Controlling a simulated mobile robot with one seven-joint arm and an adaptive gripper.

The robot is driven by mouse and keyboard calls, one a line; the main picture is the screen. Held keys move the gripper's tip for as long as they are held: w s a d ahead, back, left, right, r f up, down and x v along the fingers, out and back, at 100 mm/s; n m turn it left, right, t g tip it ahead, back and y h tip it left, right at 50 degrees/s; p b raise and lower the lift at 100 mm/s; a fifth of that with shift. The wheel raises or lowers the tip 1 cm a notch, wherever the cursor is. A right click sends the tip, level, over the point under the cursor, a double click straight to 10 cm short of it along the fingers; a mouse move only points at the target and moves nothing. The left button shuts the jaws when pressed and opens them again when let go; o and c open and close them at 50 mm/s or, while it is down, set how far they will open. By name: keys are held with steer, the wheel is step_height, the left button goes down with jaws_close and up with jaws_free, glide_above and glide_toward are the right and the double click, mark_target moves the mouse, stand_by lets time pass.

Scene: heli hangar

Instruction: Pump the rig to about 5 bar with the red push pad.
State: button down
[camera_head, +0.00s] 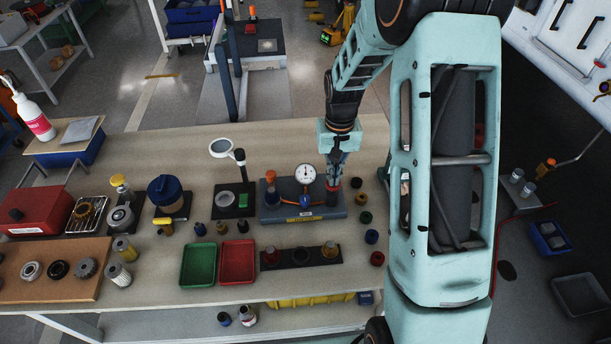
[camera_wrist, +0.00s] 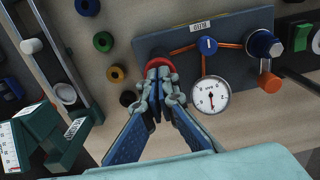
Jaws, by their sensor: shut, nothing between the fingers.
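The rig is a grey-blue base (camera_head: 265,216) on the bench; its plate also shows in the wrist view (camera_wrist: 150,46). It carries a round white gauge (camera_head: 305,174), seen also in the wrist view (camera_wrist: 211,95); the needle shows but its value is too small to read surely. The red push pad (camera_wrist: 160,63) is at the rig's end, mostly hidden under my fingers; a sliver of red shows in the head view (camera_head: 333,188). My gripper (camera_head: 334,178) is shut and empty, pointing down, its tips at the pad. Whether they press it I cannot tell.
A blue knob (camera_wrist: 208,46) with orange hoses and an orange-topped fitting (camera_head: 271,177) are on the rig. Several coloured rings (camera_head: 365,217) lie right of it. A black stand (camera_head: 240,170) is at left. Green (camera_head: 198,265) and red (camera_head: 238,262) trays lie in front.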

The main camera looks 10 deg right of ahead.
steer(key=shift+s+f+b, duration=0.1)
steer(key=shift+f+b, duration=0.35)
steer(key=shift+f, duration=0.4)
steer(key=shift+r+p, duration=1)
steer(key=shift+r, duration=0.55)
step_height(320, 180, up, 7)
steer(key=p, duration=0.4)
stand_by(0.4)
